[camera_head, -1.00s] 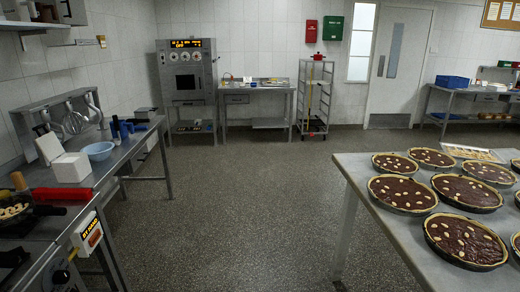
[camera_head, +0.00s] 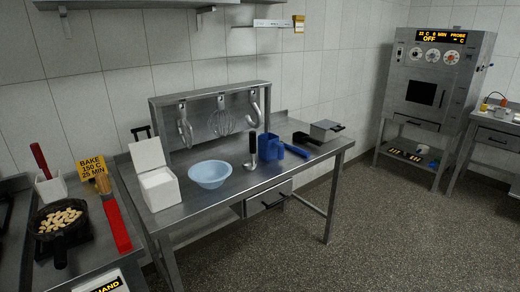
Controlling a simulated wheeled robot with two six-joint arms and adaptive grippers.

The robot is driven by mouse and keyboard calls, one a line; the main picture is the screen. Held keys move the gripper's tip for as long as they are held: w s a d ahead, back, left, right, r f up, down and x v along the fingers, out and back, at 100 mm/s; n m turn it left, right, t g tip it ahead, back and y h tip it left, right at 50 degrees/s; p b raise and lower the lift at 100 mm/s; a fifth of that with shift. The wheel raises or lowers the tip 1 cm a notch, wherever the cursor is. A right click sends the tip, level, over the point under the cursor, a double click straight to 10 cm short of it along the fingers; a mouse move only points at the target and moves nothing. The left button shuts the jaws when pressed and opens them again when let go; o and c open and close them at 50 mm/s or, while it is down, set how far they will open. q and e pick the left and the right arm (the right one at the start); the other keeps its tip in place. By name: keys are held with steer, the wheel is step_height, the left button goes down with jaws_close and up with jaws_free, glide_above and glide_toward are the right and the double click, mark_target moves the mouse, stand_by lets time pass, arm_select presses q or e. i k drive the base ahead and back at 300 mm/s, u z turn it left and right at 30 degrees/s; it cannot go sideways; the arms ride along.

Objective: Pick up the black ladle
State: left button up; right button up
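A ladle with a black handle (camera_head: 252,146) stands upright, or nearly so, on the steel worktable between the light blue bowl (camera_head: 210,174) and a blue jug (camera_head: 269,147). Its lower end is metallic and small in the view. I cannot tell whether it leans on the jug or stands apart from it. Neither of my grippers is in view.
The steel worktable (camera_head: 226,195) has a rack of hanging utensils, including a whisk (camera_head: 222,122). A white box (camera_head: 158,188) with a raised lid stands left; a grey box (camera_head: 325,130) stands right. A pan of nuts (camera_head: 61,224) is at far left. Floor (camera_head: 370,230) is clear.

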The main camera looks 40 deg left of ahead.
mark_target(248, 165)
steer(key=u, duration=0.4)
steer(key=i, duration=1.7)
steer(key=u, duration=0.35)
